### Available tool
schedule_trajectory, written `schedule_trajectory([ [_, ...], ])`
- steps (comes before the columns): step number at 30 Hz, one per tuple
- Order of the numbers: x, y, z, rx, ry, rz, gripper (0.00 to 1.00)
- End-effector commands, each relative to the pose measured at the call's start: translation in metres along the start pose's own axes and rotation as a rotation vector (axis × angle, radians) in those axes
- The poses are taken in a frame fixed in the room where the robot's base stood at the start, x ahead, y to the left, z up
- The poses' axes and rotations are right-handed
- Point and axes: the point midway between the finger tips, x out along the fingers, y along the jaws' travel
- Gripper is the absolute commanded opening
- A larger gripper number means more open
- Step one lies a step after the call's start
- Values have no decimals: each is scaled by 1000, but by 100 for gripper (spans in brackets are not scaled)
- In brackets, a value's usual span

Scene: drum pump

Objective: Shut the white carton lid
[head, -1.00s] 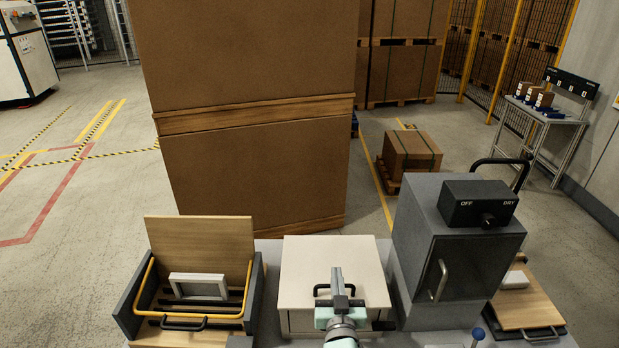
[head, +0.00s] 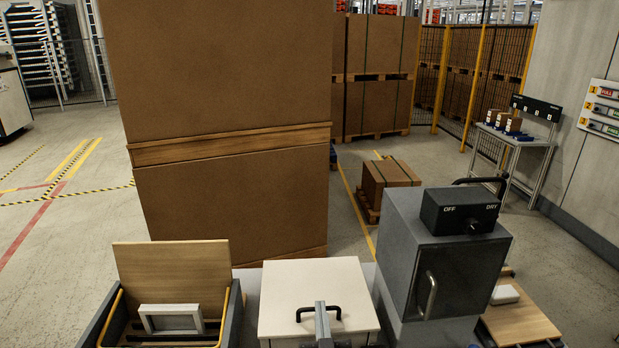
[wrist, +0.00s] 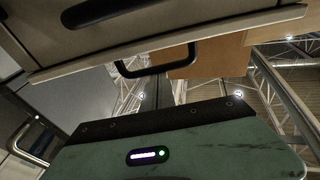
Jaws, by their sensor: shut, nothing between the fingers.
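The white carton (head: 275,297) stands at the bottom middle of the head view. Its pale lid appears to lie flat on top; I see no clear gap under it. A black lid handle (head: 334,309) sticks up near its front edge. My gripper (head: 321,305) is shut and empty, overlapping the handle in the picture; I cannot tell whether they touch. The wrist view is upside down: my green gripper body (wrist: 200,145) fills the bottom, the carton's front (wrist: 150,20) and lid edge run across the top, and the handle (wrist: 160,67) shows between. The fingertips are hidden there.
An open wooden-lidded box (head: 172,270) with a grey frame (head: 172,318) stands left of the carton. A grey OFF/DRY cabinet (head: 455,270) stands close on the right, with a wooden board (head: 525,320) beyond. A tall brown stack (head: 225,90) rises behind.

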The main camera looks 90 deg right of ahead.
Motion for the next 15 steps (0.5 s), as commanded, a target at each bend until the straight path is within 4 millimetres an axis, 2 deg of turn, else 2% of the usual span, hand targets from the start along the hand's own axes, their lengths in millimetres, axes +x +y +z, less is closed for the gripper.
schedule_trajectory([
  [2, -1, 0, 8, 1, -16, 2, 0],
  [6, 1, 0, 1, 0, -16, 1, 0],
  [8, 3, -1, -7, -1, -14, -1, 0],
  [13, 14, -6, -46, 0, -2, -10, 0],
  [15, -5, -6, -36, 2, -6, -10, 0],
])
